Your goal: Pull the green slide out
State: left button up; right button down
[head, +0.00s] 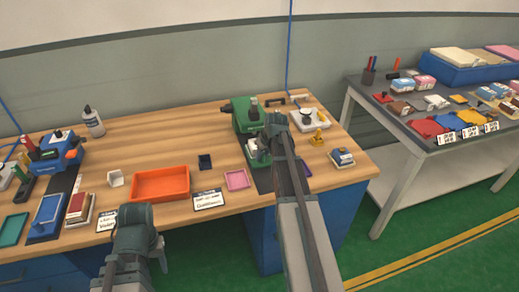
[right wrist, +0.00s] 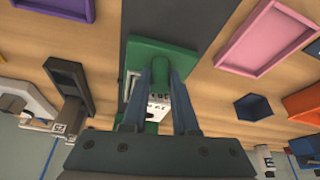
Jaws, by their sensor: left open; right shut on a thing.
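The green machine (head: 243,113) stands near the right end of the wooden table, with a dark strip (head: 263,181) in front of it. The green slide (right wrist: 184,56) shows in the right wrist view, with a rounded green handle (right wrist: 161,68) and a white printed piece behind it. My right gripper (right wrist: 163,76) is shut on that handle, one finger on each side. In the head view my right arm partly hides the slide and gripper. My left gripper (head: 136,268) is low at the table's front edge, open and away from the slide; its fingertips are hard to make out.
A pink tray (head: 237,180), a small dark-blue box (head: 205,162) and an orange tray (head: 188,183) lie left of the machine. A white dish (head: 308,121) and a small blue-and-white item (head: 342,158) are on its right. A grey side table (head: 425,140) stands further right.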

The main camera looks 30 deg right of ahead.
jog(key=s, duration=0.3)
jog(key=s+a, duration=0.1)
jog(key=s, duration=0.2)
jog(key=s+a, duration=0.1)
jog(key=s, duration=0.2)
jog(key=shift+s+a, duration=0.15)
jog(key=c, duration=0.7)
grip_release()
jog(key=shift+p+v, duration=0.75)
jog(key=shift+p, duration=0.05)
jog(key=p+v, duration=1.1)
jog(key=v, duration=0.1)
jog(key=shift+r, duration=0.2)
